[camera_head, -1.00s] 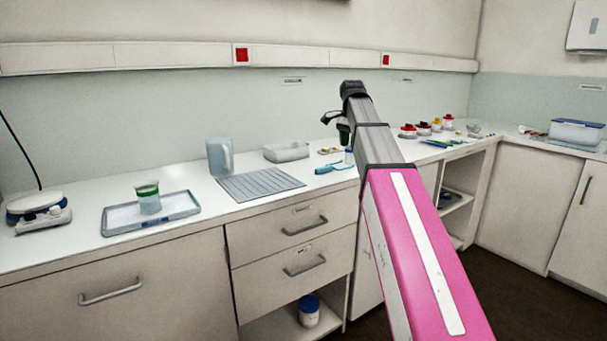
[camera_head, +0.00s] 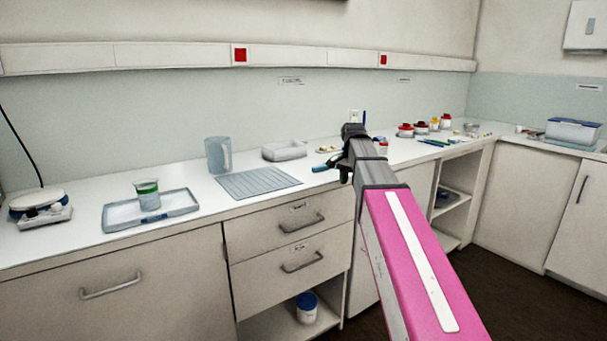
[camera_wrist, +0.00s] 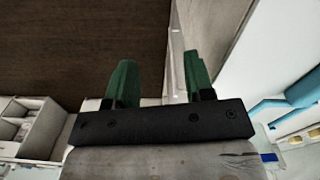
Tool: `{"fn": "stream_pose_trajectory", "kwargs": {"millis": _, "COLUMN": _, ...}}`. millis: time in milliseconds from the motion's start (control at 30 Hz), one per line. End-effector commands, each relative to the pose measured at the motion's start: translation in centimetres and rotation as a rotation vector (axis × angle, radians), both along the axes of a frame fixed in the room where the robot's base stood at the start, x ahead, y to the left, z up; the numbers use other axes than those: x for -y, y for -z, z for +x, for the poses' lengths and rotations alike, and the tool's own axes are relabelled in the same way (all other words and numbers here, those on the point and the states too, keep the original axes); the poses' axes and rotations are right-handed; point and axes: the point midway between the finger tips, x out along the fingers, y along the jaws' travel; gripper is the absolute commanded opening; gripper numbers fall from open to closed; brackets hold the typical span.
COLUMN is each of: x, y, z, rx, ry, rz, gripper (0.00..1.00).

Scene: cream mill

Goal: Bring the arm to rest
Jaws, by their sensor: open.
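My gripper shows in the wrist view (camera_wrist: 158,85), with its two green fingers apart and nothing between them. Past the fingers lie the dark floor (camera_wrist: 80,45) and the pale front of the counter. In the head view my pink and grey arm reaches toward the counter, its dark wrist end near the front edge of the worktop (camera_head: 240,205). The fingers themselves are hard to make out there. A light-blue item (camera_head: 328,163) lies on the worktop just left of the wrist; a blue item also shows at the right of the wrist view (camera_wrist: 285,108).
An open shelf (camera_head: 452,195) is right of the arm. Floor is clear at lower right.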

Motion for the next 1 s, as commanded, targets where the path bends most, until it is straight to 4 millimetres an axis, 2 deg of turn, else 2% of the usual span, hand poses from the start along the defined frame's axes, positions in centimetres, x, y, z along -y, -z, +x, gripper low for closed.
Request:
{"fn": "stream_pose_trajectory", "kwargs": {"millis": 33, "x": 0.1, "y": 2.3, "z": -1.1, "rx": -0.005, "ry": -0.03, "rz": 0.0, "gripper": 0.48}}
{"fn": "stream_pose_trajectory", "kwargs": {"millis": 100, "x": 0.3, "y": 5.1, "z": -2.0, "rx": -0.006, "ry": -0.079, "rz": 0.0, "gripper": 0.48}}
{"fn": "stream_pose_trajectory", "kwargs": {"millis": 267, "x": 0.6, "y": 11.0, "z": -4.2, "rx": -0.005, "ry": -0.188, "rz": 0.001, "gripper": 0.48}}
{"fn": "stream_pose_trajectory", "kwargs": {"millis": 500, "x": 1.0, "y": 19.1, "z": -8.5, "rx": -0.007, "ry": -0.353, "rz": 0.002, "gripper": 0.48}}
{"fn": "stream_pose_trajectory", "kwargs": {"millis": 800, "x": 1.6, "y": 27.7, "z": -14.9, "rx": -0.006, "ry": -0.555, "rz": 0.003, "gripper": 0.48}}
{"fn": "stream_pose_trajectory", "kwargs": {"millis": 1000, "x": 1.9, "y": 31.9, "z": -19.1, "rx": -0.005, "ry": -0.678, "rz": 0.003, "gripper": 0.48}}
